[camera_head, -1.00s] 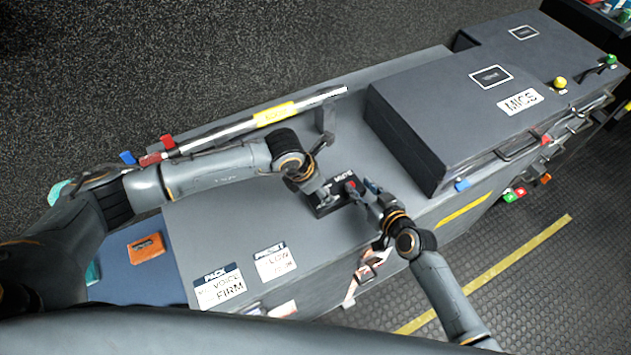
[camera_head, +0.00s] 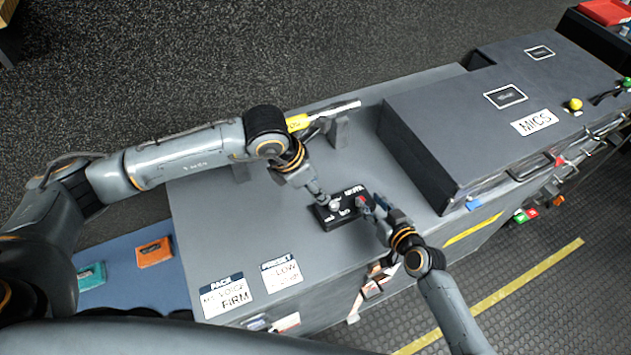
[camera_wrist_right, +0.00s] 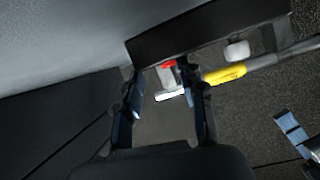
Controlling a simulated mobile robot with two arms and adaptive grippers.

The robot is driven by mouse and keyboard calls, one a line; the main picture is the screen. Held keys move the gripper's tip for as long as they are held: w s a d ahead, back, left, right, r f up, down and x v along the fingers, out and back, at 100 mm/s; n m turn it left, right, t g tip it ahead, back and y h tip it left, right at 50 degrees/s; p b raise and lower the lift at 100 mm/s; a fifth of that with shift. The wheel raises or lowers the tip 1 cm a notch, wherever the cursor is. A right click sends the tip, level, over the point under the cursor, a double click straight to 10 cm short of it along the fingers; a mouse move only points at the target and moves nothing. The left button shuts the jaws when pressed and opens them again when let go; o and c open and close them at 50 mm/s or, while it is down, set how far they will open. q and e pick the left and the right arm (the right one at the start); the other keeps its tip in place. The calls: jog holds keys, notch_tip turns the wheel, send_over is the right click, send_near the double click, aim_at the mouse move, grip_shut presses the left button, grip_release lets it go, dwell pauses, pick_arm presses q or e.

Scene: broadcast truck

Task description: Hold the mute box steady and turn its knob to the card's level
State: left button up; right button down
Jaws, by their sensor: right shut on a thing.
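The black mute box (camera_head: 345,216) sits on the grey case top in the head view, with white lettering on its upper face. A pale round knob (camera_head: 335,205) shows near its left end. My left gripper (camera_head: 322,198) points down at that end, its tips close to the knob; contact and finger opening are unclear. My right gripper (camera_head: 371,209) is shut on the box's right end, beside a small red part. In the right wrist view, a dark body (camera_wrist_right: 200,30) lies across the fingertips. The preset card (camera_head: 281,275) lies nearer me, reading LOW; its smaller print is unclear.
A pack card (camera_head: 226,295) reading FIRM lies beside the preset card. A large MICS case (camera_head: 440,130) stands right of the box. A pole with a yellow label (camera_head: 298,122) lies behind, partly hidden by my left arm. Orange (camera_head: 154,251) and teal (camera_head: 90,276) items lie at left.

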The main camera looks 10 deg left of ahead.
jog(key=c, duration=0.7)
grip_release()
jog(key=shift+s+d+f, duration=0.1)
jog(key=shift+s+f, duration=0.05)
jog(key=shift+f, duration=0.4)
jog(key=shift+s+r, duration=0.1)
jog(key=shift+s, duration=0.05)
